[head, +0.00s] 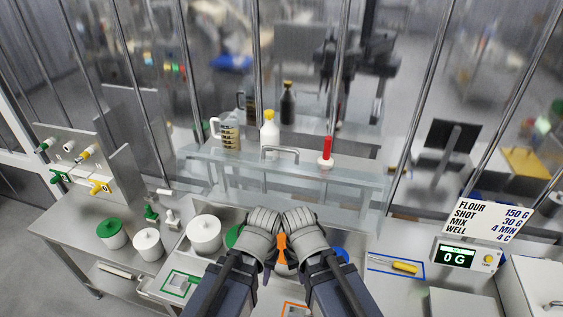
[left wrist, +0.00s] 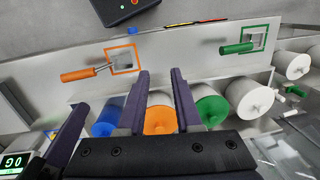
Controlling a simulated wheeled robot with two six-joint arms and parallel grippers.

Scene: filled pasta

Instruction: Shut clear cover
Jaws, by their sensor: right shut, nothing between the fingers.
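The clear cover (head: 345,182) is a see-through panel behind the row of lidded tubs. A bar handle (head: 280,150) shows at its far side. It looks raised, with the tubs in front uncovered; its exact tilt is hard to tell. My two arms meet in front of it, low over the tubs. My right gripper (head: 296,270) is shut and empty, partly hidden by its wrist. My left gripper (left wrist: 161,78) is open and empty above the orange-lidded tub (left wrist: 159,119). Neither gripper visibly touches the cover or its handle.
Blue (left wrist: 107,122), green (left wrist: 211,109) and white (left wrist: 250,97) tubs sit beside the orange one. Orange (left wrist: 82,74) and green (left wrist: 236,48) handled tools lie on the front counter. A scale (head: 456,256) stands right.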

